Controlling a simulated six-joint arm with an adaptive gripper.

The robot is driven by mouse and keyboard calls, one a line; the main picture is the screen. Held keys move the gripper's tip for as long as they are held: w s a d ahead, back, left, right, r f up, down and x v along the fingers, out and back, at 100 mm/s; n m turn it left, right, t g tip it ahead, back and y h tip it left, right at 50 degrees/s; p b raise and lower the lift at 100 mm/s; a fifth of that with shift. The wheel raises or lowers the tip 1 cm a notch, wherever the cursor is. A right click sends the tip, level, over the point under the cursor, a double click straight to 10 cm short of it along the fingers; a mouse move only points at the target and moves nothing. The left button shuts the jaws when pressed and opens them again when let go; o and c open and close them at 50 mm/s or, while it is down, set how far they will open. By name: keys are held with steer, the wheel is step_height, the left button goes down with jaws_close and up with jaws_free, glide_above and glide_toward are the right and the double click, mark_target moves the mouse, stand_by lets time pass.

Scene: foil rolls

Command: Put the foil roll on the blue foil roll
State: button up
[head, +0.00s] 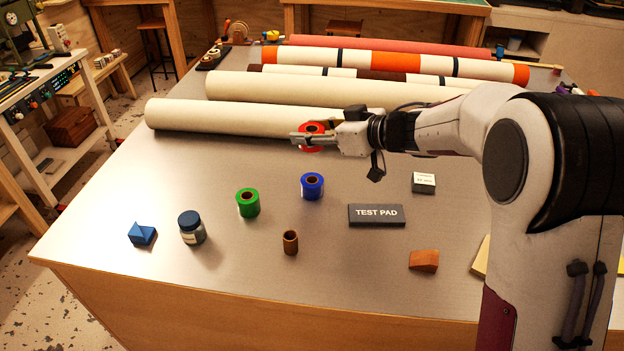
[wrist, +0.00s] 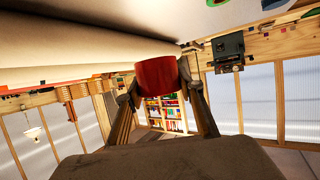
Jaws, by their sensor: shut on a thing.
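A red foil roll (head: 312,149) with a brown core is held upright in my gripper (head: 302,139). In the head view it shows above the blue foil roll in the picture, in front of the long cream rolls. The blue foil roll (head: 312,187) stands upright on the table, apart from the red one, with its top clear. In the wrist view the red roll (wrist: 157,88) sits between the two fingers of my gripper (wrist: 160,92). My gripper is shut on it and hides part of its side in the head view.
A green foil roll (head: 248,203) stands left of the blue one. A test pad (head: 376,215) lies to its right, a brown tube (head: 290,242) in front. A jar (head: 191,228) and blue block (head: 142,234) are at left. Long cream rolls (head: 220,118) lie behind.

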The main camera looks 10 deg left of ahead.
glide_above(311, 179)
steer(key=shift+f, duration=3.1)
steer(key=shift+f, duration=0.1)
steer(key=shift+f, duration=1.8)
steer(key=shift+f, duration=0.1)
steer(key=o, duration=1.2)
steer(key=shift+c, duration=0.2)
